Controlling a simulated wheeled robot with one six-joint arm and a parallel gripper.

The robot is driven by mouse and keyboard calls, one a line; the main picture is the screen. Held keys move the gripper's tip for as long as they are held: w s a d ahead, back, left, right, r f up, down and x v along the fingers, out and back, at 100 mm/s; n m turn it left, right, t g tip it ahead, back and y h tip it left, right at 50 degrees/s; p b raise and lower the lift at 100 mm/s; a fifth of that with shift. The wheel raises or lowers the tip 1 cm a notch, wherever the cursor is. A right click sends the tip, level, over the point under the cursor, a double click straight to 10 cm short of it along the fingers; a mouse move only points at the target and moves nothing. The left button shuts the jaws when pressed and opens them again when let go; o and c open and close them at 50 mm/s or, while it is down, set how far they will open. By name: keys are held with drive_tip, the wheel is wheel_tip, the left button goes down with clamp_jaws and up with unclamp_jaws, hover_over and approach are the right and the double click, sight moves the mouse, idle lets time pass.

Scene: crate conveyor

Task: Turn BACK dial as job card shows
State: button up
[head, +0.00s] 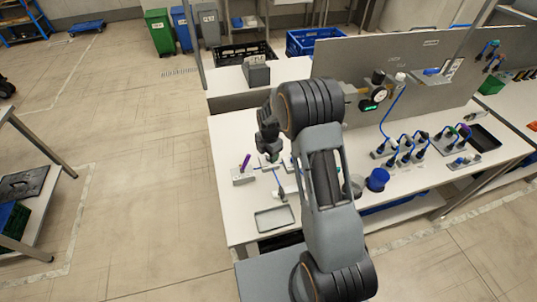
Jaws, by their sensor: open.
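My gripper (268,153) points down over the left part of the white workbench (226,190), above small grey fixtures; the jaws are tiny in this view, open, with nothing visible between them. No dial can be clearly made out as the back one. A round gauge (380,95) with a green-lit display (367,106) sits by the grey upright panel, right of my arm, with a dark round knob (378,77) above it. A small pale card (453,67) is on the panel at right; its writing is too small to read, and I cannot tell if it is the job card.
A grey block with a purple handle (244,168) stands left of my gripper, and a shallow grey tray (274,218) lies in front. My arm hides the bench middle. A blue cup (377,180) and several cabled plugs (408,145) stand right. Floor at left is open.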

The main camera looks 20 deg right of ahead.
drive_tip(key=shift+f, duration=0.6)
drive_tip(key=c, duration=0.9)
